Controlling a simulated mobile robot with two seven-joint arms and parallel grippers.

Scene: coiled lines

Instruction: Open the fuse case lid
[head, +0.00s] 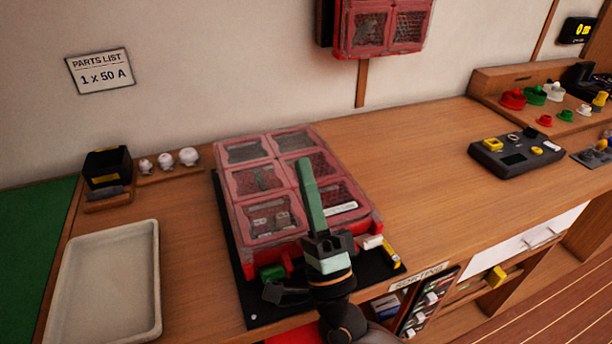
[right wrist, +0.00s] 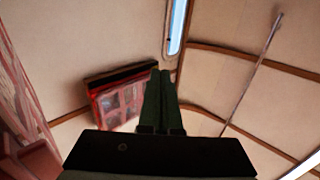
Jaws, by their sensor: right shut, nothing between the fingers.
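The fuse case (head: 285,185) is a red box with a clear, red-framed lid over several compartments. It lies on a black mat (head: 254,306) on the wooden bench, and its lid looks closed. My right gripper (head: 305,165) has green fingers, shut and empty, and appears in front of the case's right half. Whether the fingers touch the lid is not clear. In the right wrist view the fingers (right wrist: 160,80) are together, with a red-framed edge (right wrist: 22,90) at the left. A green piece (head: 272,273) and a white piece (head: 372,242) sit at the case's front edge. My left gripper is not in view.
An empty pale tray (head: 105,280) lies left of the case. White knobs (head: 168,160) and a black box (head: 107,167) stand behind the tray. A second red case (head: 380,25) hangs on the wall. A grey device (head: 515,153) is at right. Bench between is clear.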

